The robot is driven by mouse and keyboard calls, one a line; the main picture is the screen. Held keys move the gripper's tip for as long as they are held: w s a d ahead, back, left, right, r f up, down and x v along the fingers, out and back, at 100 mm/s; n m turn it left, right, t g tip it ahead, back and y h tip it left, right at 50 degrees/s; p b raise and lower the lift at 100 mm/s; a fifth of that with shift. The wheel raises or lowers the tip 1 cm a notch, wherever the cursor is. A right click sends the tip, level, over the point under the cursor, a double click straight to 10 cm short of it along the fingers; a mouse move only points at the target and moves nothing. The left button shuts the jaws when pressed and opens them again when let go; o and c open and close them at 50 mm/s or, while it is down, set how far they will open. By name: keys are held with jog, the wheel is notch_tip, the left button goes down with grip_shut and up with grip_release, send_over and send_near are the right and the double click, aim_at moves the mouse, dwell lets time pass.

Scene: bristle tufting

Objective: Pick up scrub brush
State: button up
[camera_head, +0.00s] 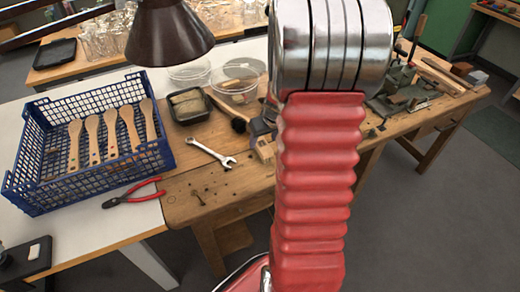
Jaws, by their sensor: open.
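I cannot make out a scrub brush for certain. Several wooden brush-like handles (112,133) lean side by side in a blue mesh crate (45,198) on the left of the table. A small dark, round, bristly-looking thing (238,125) lies beside my arm near the middle; I cannot tell what it is. My red, ribbed arm with its chrome joint fills the centre and hides part of the workbench behind it. My gripper is out of view.
A black tray (188,105) and clear round dishes (240,75) stand behind. A dark lamp shade (168,35) hangs above. A vise (400,85) stands right.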

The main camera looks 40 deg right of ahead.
aim_at(262, 144)
jog(key=shift+x, duration=2.55)
jog(key=shift+a+f, duration=0.1)
jog(key=shift+f, duration=0.2)
jog(key=shift+c, duration=0.5)
jog(key=c, duration=1.1)
jog(key=shift+r, duration=0.1)
notch_tip(262, 144, up, 10)
jog(key=shift+r, duration=0.2)
jog(key=shift+s, duration=0.2)
